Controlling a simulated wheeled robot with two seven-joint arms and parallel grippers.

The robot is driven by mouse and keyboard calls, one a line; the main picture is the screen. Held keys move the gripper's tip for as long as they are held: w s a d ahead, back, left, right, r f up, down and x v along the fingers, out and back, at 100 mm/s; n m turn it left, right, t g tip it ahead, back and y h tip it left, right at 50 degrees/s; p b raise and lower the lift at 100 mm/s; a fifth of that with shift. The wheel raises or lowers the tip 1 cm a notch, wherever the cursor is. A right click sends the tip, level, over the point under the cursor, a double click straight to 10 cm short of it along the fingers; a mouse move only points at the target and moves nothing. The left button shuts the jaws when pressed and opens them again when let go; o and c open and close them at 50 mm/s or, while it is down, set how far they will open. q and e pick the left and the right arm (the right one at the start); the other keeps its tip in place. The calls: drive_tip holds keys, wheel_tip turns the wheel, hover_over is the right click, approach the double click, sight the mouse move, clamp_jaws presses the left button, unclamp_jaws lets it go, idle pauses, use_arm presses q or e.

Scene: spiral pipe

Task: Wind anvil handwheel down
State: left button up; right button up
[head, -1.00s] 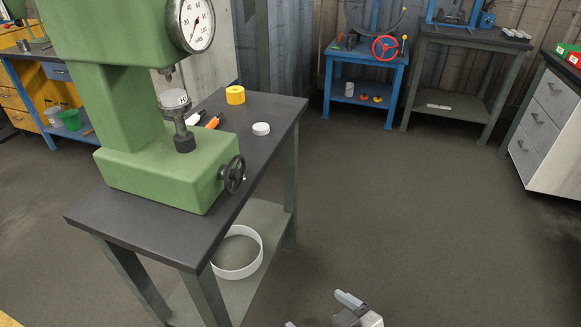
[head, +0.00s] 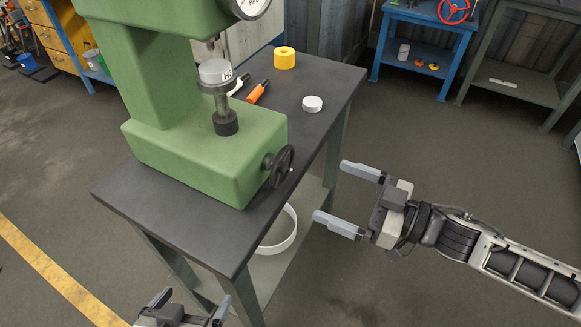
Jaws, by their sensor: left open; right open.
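The black anvil handwheel (head: 281,167) sticks out from the right side of the green press base (head: 205,155). The round anvil (head: 216,73) stands on its dark screw post (head: 225,120) above the base. My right gripper (head: 342,199) is open and empty to the right of the handwheel, its two fingers pointing left towards it, apart from it. My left gripper (head: 190,300) is low at the bottom edge, in front of the table, open and empty; only its fingers and part of its body show.
The press stands on a dark table (head: 160,212). A yellow roll (head: 284,58), a white disc (head: 312,103) and an orange-handled tool (head: 258,91) lie behind it. Floor right of the table is clear.

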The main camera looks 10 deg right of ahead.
sight(285, 170)
drive_tip(key=p+x, duration=0.1)
drive_tip(key=x, duration=0.9)
drive_tip(key=shift+w+a, duration=0.1)
drive_tip(key=shift+w, duration=0.05)
drive_tip(key=c, duration=1)
